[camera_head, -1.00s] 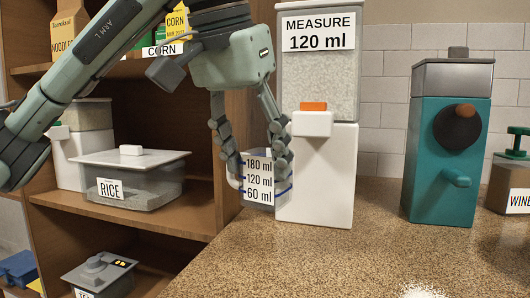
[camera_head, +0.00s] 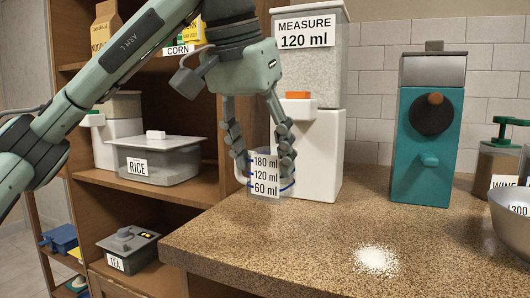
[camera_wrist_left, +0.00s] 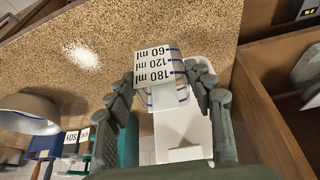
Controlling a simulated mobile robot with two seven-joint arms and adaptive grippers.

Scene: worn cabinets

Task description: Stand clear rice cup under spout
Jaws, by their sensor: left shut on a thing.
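The clear rice cup (camera_head: 257,193), marked 180, 120 and 60 ml with blue lines, is upright between the fingers of my left gripper (camera_head: 265,172). The gripper is shut on it, and the cup also shows in the left wrist view (camera_wrist_left: 174,63). The cup is at the front left of the white rice dispenser (camera_head: 322,150), partly overlapping it in the head view. The dispenser has a white spout block (camera_head: 306,108) with an orange button (camera_head: 297,95) on top, above and right of the cup. I cannot tell whether the cup touches the counter. My right gripper is not in view.
A teal grinder (camera_head: 413,160) stands right of the dispenser, then a WINE jar (camera_head: 497,165) and a metal bowl (camera_head: 510,212). White grains (camera_head: 376,261) lie on the speckled counter (camera_head: 300,250). Shelves with a RICE box (camera_head: 160,166) stand left.

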